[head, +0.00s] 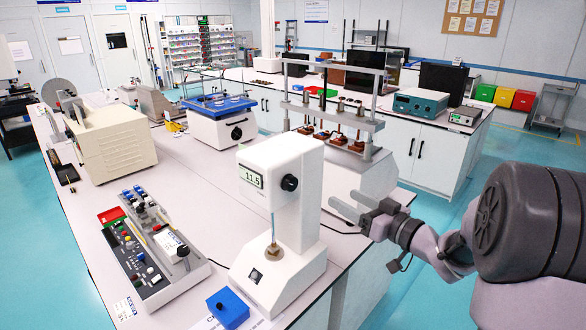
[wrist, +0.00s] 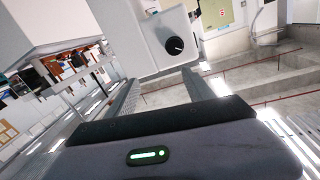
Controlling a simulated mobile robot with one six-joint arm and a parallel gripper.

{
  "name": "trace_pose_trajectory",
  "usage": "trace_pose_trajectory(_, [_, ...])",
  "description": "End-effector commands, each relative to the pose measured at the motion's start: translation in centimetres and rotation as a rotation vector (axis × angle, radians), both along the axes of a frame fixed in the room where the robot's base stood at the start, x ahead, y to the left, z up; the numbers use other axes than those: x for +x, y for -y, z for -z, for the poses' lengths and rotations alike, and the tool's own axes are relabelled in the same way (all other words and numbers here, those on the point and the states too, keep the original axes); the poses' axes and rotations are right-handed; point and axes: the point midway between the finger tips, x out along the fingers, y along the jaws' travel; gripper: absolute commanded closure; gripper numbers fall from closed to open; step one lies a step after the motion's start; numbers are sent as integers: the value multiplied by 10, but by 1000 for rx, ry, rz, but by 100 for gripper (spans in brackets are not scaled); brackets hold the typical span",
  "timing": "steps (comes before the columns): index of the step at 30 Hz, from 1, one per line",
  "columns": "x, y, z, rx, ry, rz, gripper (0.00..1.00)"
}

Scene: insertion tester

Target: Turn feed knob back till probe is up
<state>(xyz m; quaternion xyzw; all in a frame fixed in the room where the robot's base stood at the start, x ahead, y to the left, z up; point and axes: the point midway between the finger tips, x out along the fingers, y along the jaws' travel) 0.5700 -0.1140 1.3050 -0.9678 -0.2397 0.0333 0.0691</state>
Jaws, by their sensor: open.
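The white insertion tester (head: 300,160) stands on the bench in the head view, its display (head: 251,177) reading about 11.5. Its black feed knob (head: 289,183) is on the side of the head; the knob (wrist: 174,46) also shows in the wrist view, beyond the fingertips. The thin probe (head: 273,228) reaches down to a small brass-coloured piece (head: 273,252) on the base; whether its tip is inside cannot be told. My gripper (head: 346,203) is open and empty, right of the tester and apart from the knob. Its two fingers (wrist: 160,76) point towards the knob.
A blue box (head: 228,308) sits at the tester's front left. A control panel with buttons (head: 135,262) lies further left. A multi-station rig (head: 375,155) stands behind my gripper. The bench between panel and tester is partly clear.

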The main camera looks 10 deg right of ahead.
Motion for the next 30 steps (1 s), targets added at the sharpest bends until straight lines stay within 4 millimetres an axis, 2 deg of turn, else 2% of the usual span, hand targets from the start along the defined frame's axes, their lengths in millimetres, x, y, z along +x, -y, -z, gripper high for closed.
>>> trace_pose_trajectory(3, [-14, -6, 9, 39, 8, -118, 39])
trace_pose_trajectory(6, [-10, -15, 13, 45, 11, -145, 39])
trace_pose_trajectory(8, [0, -23, 13, 44, 11, -147, 39])
trace_pose_trajectory(18, [82, -84, 13, 43, 12, -145, 39])
trace_pose_trajectory(21, [101, -96, 13, 44, 11, -142, 39])
trace_pose_trajectory(24, [113, -105, 12, 43, 13, -141, 39])
trace_pose_trajectory(30, [123, -112, 12, 43, 13, -140, 39])
